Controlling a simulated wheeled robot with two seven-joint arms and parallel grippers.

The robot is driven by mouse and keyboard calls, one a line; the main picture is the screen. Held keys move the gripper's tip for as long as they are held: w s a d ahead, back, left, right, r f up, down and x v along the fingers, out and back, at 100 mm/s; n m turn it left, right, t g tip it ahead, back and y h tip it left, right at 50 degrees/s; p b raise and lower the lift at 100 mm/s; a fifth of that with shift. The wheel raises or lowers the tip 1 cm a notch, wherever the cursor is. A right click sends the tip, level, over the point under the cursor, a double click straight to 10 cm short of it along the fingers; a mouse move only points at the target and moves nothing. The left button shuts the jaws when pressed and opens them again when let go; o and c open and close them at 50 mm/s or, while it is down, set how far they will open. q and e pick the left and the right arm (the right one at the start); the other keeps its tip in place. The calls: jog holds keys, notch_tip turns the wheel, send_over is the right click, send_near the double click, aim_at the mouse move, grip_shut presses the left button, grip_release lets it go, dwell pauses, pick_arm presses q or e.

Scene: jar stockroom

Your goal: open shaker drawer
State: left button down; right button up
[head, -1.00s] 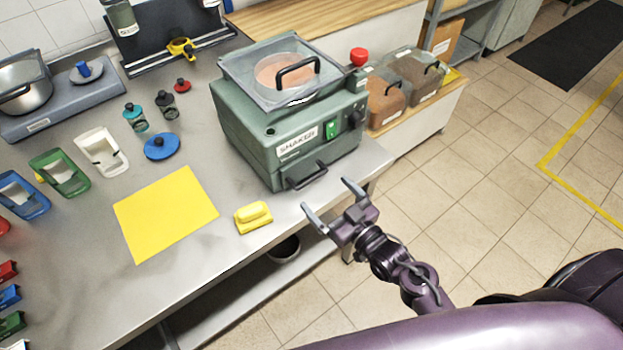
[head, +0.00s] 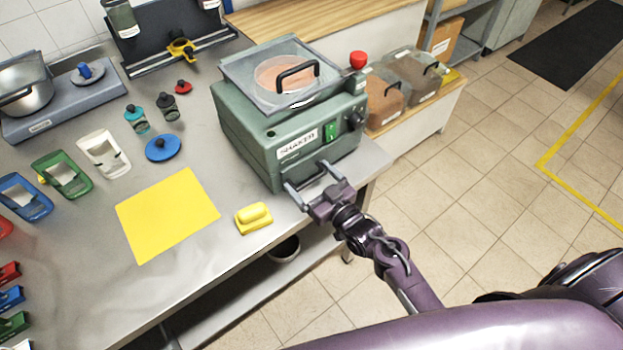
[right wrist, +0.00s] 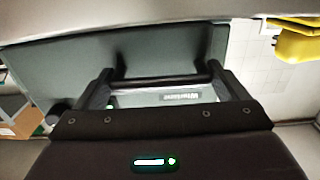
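The green shaker (head: 285,125) stands on the steel bench with its clear lid and labelled front. Its drawer has a dark bar handle (head: 312,173) low on the front face. The drawer looks closed. My right gripper (head: 306,176) is at the handle, its fingers spread wide near the handle's two ends. In the right wrist view the handle (right wrist: 165,80) runs as a dark bar between the open fingers. I cannot tell whether either finger touches it. My left gripper is not in view.
A yellow sponge-like block (head: 253,218) and a yellow mat (head: 166,213) lie on the bench left of the gripper. Bins of brown material (head: 385,100) stand behind the shaker to the right.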

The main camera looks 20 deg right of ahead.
jog(key=c, duration=0.5)
jog(key=shift+o, duration=0.2)
jog(key=p+v, duration=0.5)
jog(key=v, duration=0.9)
jog(key=shift+s, duration=0.25)
jog(key=shift+d, duration=0.1)
jog(key=o, duration=1.1)
jog(key=shift+c, duration=0.2)
jog(key=b+v, duration=0.1)
jog(key=v, duration=0.6)
jog(key=shift+s+d+b, duration=0.15)
jog(key=shift+s+b, duration=0.15)
jog(key=shift+s, duration=0.05)
